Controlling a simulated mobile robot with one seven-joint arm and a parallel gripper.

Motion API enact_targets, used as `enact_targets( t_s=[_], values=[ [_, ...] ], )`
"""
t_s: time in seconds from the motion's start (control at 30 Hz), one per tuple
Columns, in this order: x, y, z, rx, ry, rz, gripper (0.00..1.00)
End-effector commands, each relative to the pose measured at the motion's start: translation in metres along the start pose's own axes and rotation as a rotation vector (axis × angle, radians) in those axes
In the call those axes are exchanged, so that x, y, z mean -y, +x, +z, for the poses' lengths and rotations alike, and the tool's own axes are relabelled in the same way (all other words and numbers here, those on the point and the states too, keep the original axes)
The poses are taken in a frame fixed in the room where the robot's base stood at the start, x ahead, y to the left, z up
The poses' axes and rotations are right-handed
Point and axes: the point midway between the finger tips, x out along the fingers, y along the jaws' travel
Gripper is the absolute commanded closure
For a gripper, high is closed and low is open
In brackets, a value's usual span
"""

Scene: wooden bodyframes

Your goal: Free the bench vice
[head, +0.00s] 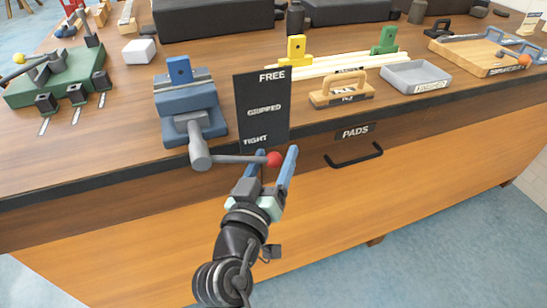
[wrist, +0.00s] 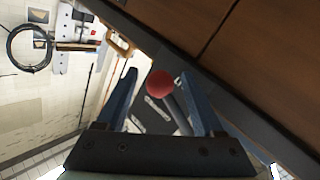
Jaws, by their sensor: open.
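The blue bench vice (head: 188,105) stands near the bench's front edge, with a blue block (head: 179,70) upright in its jaws. Its grey handle bar (head: 235,159) points right from the screw hub and ends in a red ball (head: 274,159). A black sign (head: 262,108) behind the bar reads FREE, GRIPPED and TIGHT from top to bottom; the bar lies below TIGHT. My gripper (head: 277,152) is open, its blue fingers on either side of the red ball. In the wrist view the red ball (wrist: 160,83) lies between the fingertips; contact is not clear.
A PADS drawer (head: 354,155) is in the bench front. A wooden float (head: 341,93), a grey tray (head: 415,77) and pale strips (head: 340,63) lie right of the sign. A green fixture (head: 57,76) stands at left. Space before the bench is clear.

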Motion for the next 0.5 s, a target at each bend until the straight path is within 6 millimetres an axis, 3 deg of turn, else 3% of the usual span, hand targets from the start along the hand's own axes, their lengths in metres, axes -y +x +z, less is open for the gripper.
enact_targets(
  t_s=[0.1, 0.4, 0.47, 0.5],
  values=[
    [0.0, -0.0002, 0.0001, 0.0, 0.0, 0.0, 0.35],
    [-0.0001, -0.0004, 0.0002, 0.0, 0.0, 0.0, 0.89],
    [-0.0001, -0.0004, 0.0001, 0.0, 0.0, 0.0, 0.99],
    [-0.0001, -0.0004, 0.0001, 0.0, 0.0, 0.0, 1.0]
  ],
)
